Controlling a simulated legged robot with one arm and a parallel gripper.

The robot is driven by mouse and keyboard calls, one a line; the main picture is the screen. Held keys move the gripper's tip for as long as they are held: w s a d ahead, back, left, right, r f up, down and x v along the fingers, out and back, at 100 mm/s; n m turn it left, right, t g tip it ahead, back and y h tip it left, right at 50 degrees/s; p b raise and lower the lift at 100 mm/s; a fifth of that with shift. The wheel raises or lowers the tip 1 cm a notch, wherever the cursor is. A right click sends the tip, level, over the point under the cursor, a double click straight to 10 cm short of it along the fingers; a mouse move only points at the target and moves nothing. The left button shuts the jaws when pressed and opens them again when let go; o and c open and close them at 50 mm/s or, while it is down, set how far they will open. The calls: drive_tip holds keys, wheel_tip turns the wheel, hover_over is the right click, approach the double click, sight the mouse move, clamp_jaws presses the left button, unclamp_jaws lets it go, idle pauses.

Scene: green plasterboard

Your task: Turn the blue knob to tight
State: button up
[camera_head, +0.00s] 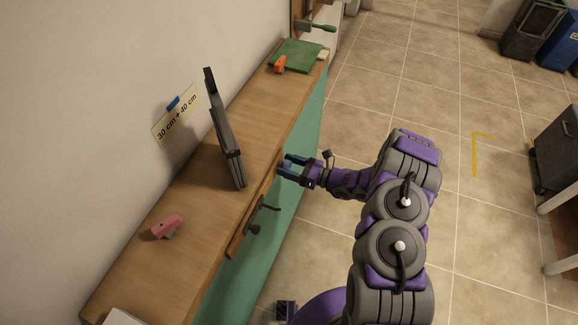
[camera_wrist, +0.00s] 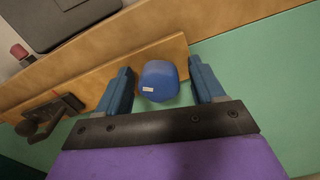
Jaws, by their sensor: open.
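The blue knob (camera_wrist: 159,81) sits at the front edge of the wooden bench, against a wooden strip, in the wrist view. It has a small white label on its face. My gripper (camera_wrist: 162,85) is open, with one blue finger on each side of the knob. Small gaps show between the knob and both fingers, so it is not gripped. In the head view, my gripper (camera_head: 284,166) is at the bench's front edge, and the knob (camera_head: 287,164) is mostly hidden between the fingers.
A black clamp handle (camera_head: 258,222) sticks out from the bench front near my gripper. A dark upright panel (camera_head: 226,135) stands on the bench (camera_head: 190,185). A pink tool (camera_head: 167,226) and an orange tool (camera_head: 280,64) lie on top.

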drive_tip(key=shift+c, duration=0.3)
drive_tip(key=c, duration=0.9)
drive_tip(key=shift+c, duration=0.2)
